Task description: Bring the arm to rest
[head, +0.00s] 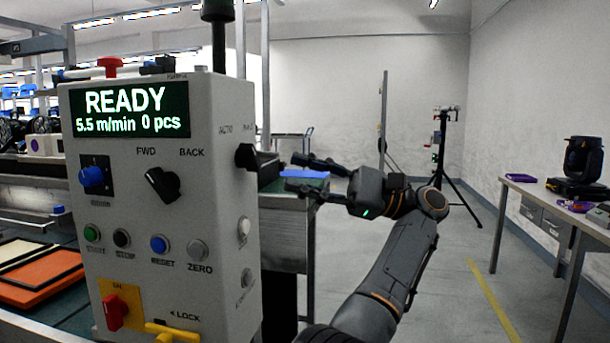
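A flat blue thing (305,174) shows between the fingers. It seems to lie on the surface behind, and I see no finger closed on it.
The control box, with a READY display (130,109), knobs and buttons, stands close on the left. A metal cabinet (285,235) is behind the gripper. A tripod stand (438,150) stands farther back. A table (520,190) with a dark stage light (580,165) is at right. Floor between is clear.

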